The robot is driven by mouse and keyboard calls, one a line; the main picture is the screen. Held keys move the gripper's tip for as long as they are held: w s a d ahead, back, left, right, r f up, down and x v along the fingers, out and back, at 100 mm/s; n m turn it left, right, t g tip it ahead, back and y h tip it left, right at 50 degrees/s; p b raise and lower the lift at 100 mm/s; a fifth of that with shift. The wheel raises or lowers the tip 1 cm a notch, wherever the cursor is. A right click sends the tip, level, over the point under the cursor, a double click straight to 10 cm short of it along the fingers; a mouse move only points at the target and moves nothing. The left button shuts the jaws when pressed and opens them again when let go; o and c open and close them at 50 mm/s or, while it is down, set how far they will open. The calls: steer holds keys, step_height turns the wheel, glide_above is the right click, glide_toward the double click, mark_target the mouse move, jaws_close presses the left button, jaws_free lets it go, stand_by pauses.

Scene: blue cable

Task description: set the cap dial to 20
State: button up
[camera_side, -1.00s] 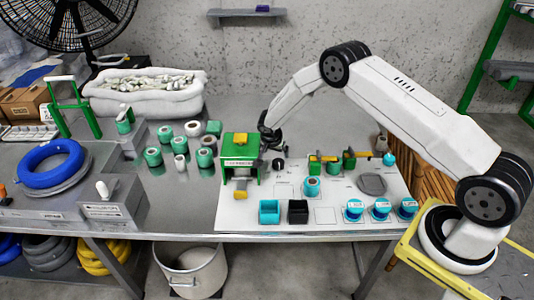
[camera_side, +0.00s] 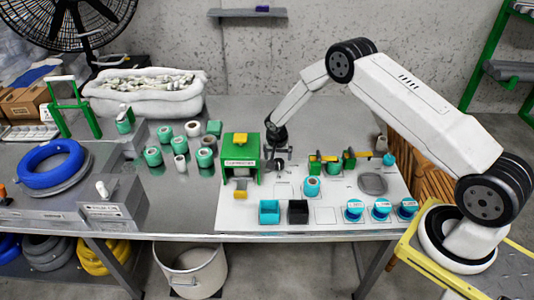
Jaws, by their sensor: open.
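A small black knob (camera_side: 277,165), which looks like the cap dial, sits on the white board just right of the green machine (camera_side: 240,155). Its markings are too small to read, so its setting cannot be told. My gripper (camera_side: 279,153) is open and points down just above or behind the knob. From this view I cannot tell whether its fingers touch the knob. Nothing shows between the fingers.
Green-and-yellow fixtures (camera_side: 331,163) stand close right of my gripper. Several spools stand left of the machine.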

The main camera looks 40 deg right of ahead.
mark_target(279, 162)
steer(key=shift+s+d+r+n+t+y, duration=0.1)
steer(key=shift+d+n+t+y, duration=0.5)
steer(key=shift+n, duration=1.4)
steer(key=shift+s+d+r+n+t+y, duration=0.15)
steer(key=shift+d+n+t+y, duration=0.45)
steer(key=shift+n, duration=1.4)
steer(key=shift+s+d+r+n+t+y, duration=0.1)
steer(key=shift+d+n+t+y, duration=0.2)
steer(key=shift+d+n, duration=1.1)
steer(key=shift+a+n, duration=0.6)
steer(key=shift+n, duration=0.1)
steer(key=shift+f, duration=0.15)
steer(key=shift+x, duration=3.75)
steer(key=shift+w, duration=0.1)
steer(key=shift+a, duration=0.1)
steer(key=c, duration=1.3)
